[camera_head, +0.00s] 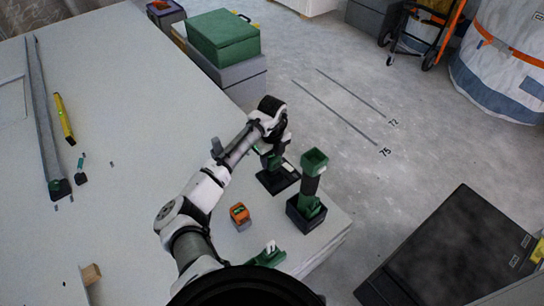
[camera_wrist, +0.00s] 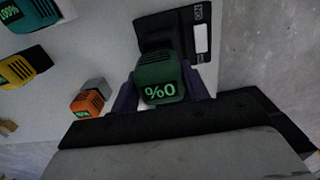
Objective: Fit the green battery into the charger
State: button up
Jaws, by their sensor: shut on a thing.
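The battery also shows, partly covered by my gripper, in the head view (camera_head: 268,160). The black charger (camera_head: 280,180) lies on the table directly below my gripper in the head view. In the wrist view the charger (camera_wrist: 178,22) extends behind the battery and has a white label. I cannot tell whether the battery touches the charger or is seated in it.
An orange battery (camera_head: 240,214) stands on the table; it also shows in the wrist view (camera_wrist: 88,102). The wrist view shows a yellow battery (camera_wrist: 24,66) and a green one marked 100% (camera_wrist: 32,14). A green-topped tool (camera_head: 313,162) stands upright near the table's right edge.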

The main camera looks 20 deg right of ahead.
jog(key=shift+f, duration=0.2)
jog(key=shift+f+b, duration=0.35)
jog(key=shift+f, duration=0.3)
jog(key=shift+f, duration=0.2)
dwell(0.4)
jog(key=shift+f+b, duration=0.35)
jog(key=shift+f, duration=0.35)
dwell(0.8)
jog(key=o, duration=1.2)
jog(key=shift+c, duration=0.2)
